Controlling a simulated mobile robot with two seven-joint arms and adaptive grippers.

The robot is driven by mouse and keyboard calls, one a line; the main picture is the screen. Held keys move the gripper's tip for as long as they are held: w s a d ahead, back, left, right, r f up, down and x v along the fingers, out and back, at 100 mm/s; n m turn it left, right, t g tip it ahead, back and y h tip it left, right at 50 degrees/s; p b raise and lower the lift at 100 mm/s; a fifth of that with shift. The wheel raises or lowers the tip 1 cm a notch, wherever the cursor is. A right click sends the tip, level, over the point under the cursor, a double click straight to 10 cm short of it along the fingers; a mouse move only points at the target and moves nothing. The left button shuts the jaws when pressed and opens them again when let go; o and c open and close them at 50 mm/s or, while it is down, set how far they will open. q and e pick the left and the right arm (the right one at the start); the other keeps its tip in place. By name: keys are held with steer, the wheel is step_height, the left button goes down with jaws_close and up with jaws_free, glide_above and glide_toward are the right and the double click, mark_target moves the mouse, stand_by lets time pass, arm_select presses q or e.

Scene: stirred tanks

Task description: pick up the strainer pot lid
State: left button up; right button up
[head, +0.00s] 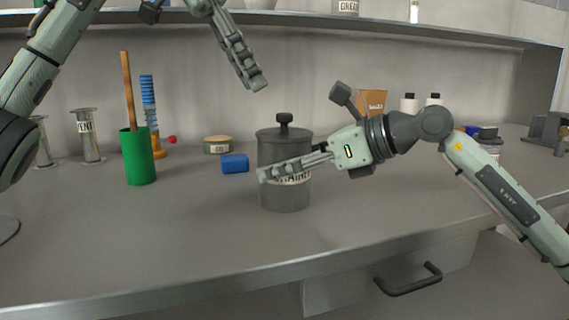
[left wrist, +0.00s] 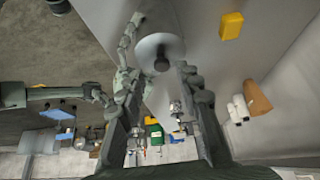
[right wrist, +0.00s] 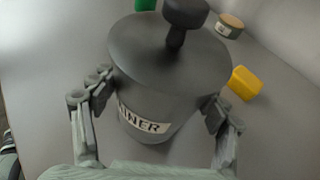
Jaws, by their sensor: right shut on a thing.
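The strainer pot (head: 284,200) is a dark grey cylinder with a partly covered label, upright on the bench. Its lid (head: 270,134) lies on top with a black knob (head: 283,119). My right gripper (head: 268,173) is shut on the pot body, with a finger on each side of it below the lid in the right wrist view (right wrist: 155,100). My left gripper (head: 258,82) is above the pot, a little left of the knob in the head view. It is open and empty; in the left wrist view the lid (left wrist: 150,44) and knob (left wrist: 161,64) show beyond its fingertips.
Left of the pot are a blue block (head: 235,163), a round tin (head: 217,145) and a green cup (head: 139,170) with a wooden stick. A yellow block (right wrist: 243,82) shows in the right wrist view. A shelf (head: 300,19) runs above. The bench front is clear.

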mark_target(284, 114)
arm_select(q)
steer(key=shift+o, duration=0.6)
steer(key=shift+o, duration=1.2)
steer(key=shift+d, duration=0.2)
steer(key=o, duration=0.9)
steer(key=d+n+y, duration=0.1)
steer(key=d+n, duration=0.1)
steer(key=d+n+g+y, duration=0.1)
steer(key=d+n, duration=0.2)
steer(key=shift+s+d+f+y, duration=0.1)
steer(key=shift+s+d+y, duration=0.1)
steer(key=shift+y, duration=0.2)
steer(key=shift+o, duration=1.4)
steer(key=r+n, duration=0.1)
steer(key=n, duration=0.1)
steer(key=r+n+y, duration=0.1)
steer(key=n, duration=0.1)
steer(key=r+n+y, duration=0.1)
steer(key=r+n, duration=0.1)
steer(key=n, duration=0.1)
steer(key=shift+w+t, duration=0.25)
steer(key=shift+t, duration=0.05)
steer(key=shift+n+y, duration=0.3)
steer(key=shift+n, duration=0.5)
steer(key=f, duration=0.3)
steer(key=w+f, duration=0.1)
steer(key=f, duration=0.6)
steer(key=shift+w+a+f, duration=0.15)
steer(key=shift+w+f, duration=0.15)
steer(key=shift+w, duration=0.05)
